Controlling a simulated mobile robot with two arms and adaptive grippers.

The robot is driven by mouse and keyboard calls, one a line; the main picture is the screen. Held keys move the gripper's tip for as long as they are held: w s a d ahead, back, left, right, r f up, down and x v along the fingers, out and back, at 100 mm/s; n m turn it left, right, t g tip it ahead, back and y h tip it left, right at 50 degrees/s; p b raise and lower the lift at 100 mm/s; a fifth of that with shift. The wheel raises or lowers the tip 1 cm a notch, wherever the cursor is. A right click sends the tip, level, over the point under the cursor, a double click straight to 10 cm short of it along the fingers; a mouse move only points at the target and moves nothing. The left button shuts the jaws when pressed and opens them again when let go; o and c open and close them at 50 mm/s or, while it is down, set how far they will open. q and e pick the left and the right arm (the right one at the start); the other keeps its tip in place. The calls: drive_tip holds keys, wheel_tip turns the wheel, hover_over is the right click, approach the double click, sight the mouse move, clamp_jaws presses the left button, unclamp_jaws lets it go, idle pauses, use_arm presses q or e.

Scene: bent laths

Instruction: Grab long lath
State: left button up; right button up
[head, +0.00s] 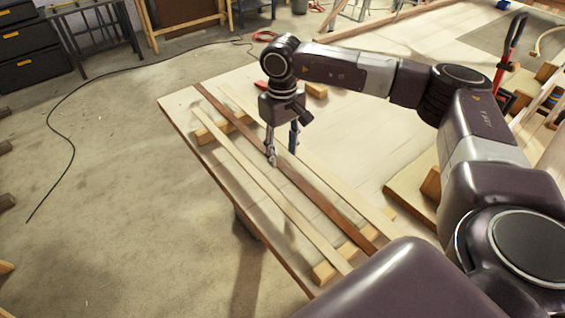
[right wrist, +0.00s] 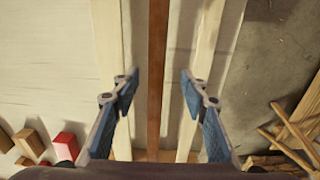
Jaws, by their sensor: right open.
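Three laths lie side by side across two wooden support strips on the bench. The dark brown lath (head: 325,207) is in the middle and reaches furthest at the far end. A pale lath (head: 262,190) lies to its left and another pale lath (head: 345,192) to its right. My right gripper (head: 281,148) is open, pointing down above the dark lath. In the right wrist view, the dark lath (right wrist: 157,50) runs between the open fingers (right wrist: 159,82), with a pale lath on each side. Contact cannot be told. My left gripper is out of view.
The support strips (head: 325,271) lie near the ends of the laths. A red block (right wrist: 66,146) and several wooden blocks (right wrist: 30,142) rest on the bench.

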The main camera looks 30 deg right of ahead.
sight(283, 166)
drive_tip(key=f, duration=0.1)
drive_tip(key=f+p, duration=0.1)
drive_tip(key=f, duration=0.1)
drive_tip(key=shift+w+d, duration=0.2)
drive_tip(key=shift+d, duration=0.15)
drive_tip(key=shift+w+f, duration=0.1)
drive_tip(key=shift+f, duration=0.65)
drive_tip(key=shift+a, duration=0.1)
drive_tip(key=c, duration=0.9)
clamp_jaws()
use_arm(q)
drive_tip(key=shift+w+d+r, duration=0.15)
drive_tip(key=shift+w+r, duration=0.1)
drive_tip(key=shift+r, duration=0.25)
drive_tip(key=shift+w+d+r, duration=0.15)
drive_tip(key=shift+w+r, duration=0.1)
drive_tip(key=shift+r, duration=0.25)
use_arm(e)
drive_tip(key=shift+r, duration=0.1)
